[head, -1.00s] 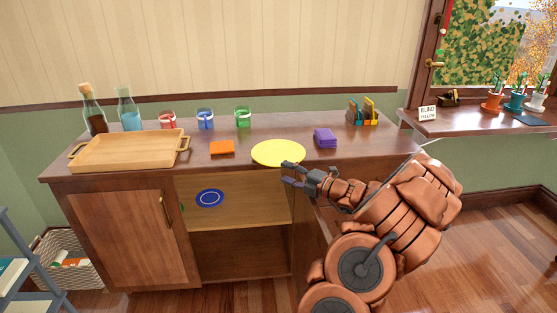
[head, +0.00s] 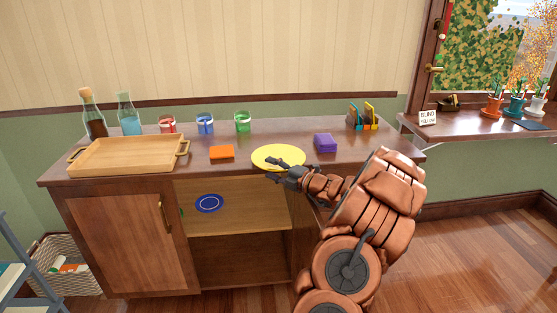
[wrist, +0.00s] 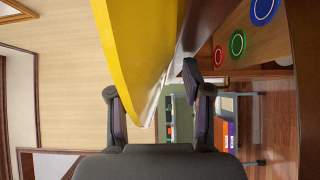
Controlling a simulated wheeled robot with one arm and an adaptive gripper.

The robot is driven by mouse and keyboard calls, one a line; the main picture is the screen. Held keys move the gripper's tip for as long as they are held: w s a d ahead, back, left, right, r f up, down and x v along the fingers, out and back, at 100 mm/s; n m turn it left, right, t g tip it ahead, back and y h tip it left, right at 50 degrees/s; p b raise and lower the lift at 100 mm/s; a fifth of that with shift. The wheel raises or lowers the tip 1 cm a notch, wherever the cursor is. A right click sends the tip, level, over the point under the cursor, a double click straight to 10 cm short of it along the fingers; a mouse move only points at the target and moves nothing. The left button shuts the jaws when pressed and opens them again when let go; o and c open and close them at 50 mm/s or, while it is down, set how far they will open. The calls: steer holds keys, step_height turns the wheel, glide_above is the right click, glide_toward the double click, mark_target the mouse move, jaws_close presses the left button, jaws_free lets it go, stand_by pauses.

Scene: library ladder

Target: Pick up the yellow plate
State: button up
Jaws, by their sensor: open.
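The yellow plate (head: 285,154) lies flat at the front edge of the cabinet top (head: 225,177). My gripper (head: 272,168) is at the plate's front right rim, its fingers overlapping the rim in the head view. In the wrist view, the plate (wrist: 135,40) shows large and edge-on, pointing in between the two spread fingers of my gripper (wrist: 150,85). The jaws are open, with a gap on both sides of the plate. I cannot tell whether a finger touches it. Part of the near rim is hidden behind my gripper in the head view.
An orange block (head: 221,152) lies left of the plate and a purple block (head: 325,143) right of it. A wooden tray (head: 125,157), bottles and jars stand further left and back. Below, the open shelf holds a blue disc (head: 209,203); the wrist view also shows green (wrist: 237,43) and red discs.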

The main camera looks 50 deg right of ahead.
jaws_close()
stand_by(0.6)
steer(key=shift+r, duration=0.5)
step_height(320, 180, up, 3)
steer(key=shift+r+p, duration=0.1)
steer(key=shift+p, duration=0.4)
steer(key=s+d+p, duration=0.1)
steer(key=s+d, duration=0.3)
steer(key=s, duration=1.1)
steer(key=shift+s+r, duration=0.3)
steer(key=shift+r, duration=0.15)
